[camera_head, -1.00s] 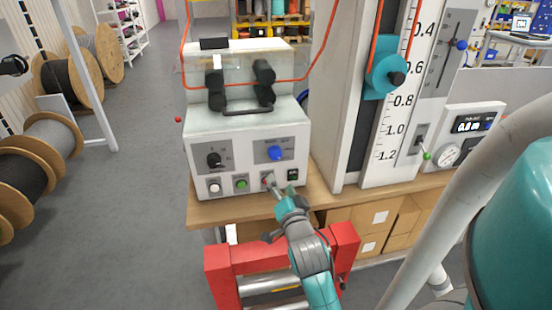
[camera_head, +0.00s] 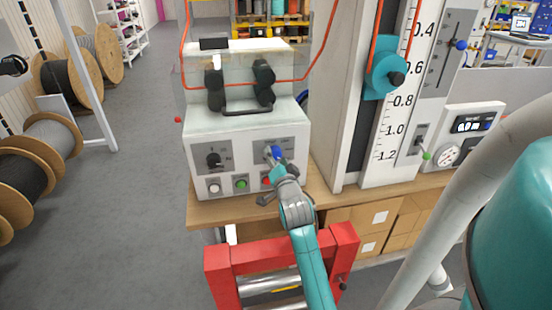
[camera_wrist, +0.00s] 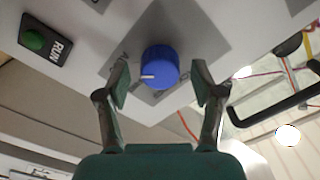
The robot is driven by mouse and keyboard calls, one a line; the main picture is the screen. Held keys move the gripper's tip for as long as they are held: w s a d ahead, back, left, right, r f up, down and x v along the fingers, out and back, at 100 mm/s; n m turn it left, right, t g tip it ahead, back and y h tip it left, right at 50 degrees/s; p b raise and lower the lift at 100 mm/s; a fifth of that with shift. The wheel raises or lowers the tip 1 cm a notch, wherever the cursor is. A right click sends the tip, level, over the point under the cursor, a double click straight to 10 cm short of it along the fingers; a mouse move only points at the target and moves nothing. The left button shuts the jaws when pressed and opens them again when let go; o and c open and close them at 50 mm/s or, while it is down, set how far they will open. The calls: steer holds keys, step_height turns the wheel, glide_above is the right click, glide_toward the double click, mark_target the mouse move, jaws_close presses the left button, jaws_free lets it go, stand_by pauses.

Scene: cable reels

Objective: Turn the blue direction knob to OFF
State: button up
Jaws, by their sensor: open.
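The blue direction knob (camera_wrist: 160,67) sits on a grey plate on the white control box, with a white pointer mark on its rim. In the wrist view the mark points to the left. The lettering beside it is too blurred to read. My gripper (camera_wrist: 160,84) is open, with one finger on each side of the knob and a gap to both. In the head view the knob (camera_head: 273,152) shows just above my gripper (camera_head: 277,164), which partly covers the panel below it.
The white control box (camera_head: 222,138) also bears a black knob (camera_head: 214,160), a white button (camera_head: 214,187) and a green button (camera_head: 240,184). The green button (camera_wrist: 35,41) shows beside a RUN label. A tall scale column (camera_head: 395,130) is to the right.

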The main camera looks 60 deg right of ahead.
steer(key=shift+w+d, duration=0.15)
steer(key=c, duration=1.1)
steer(key=shift+c, duration=0.2)
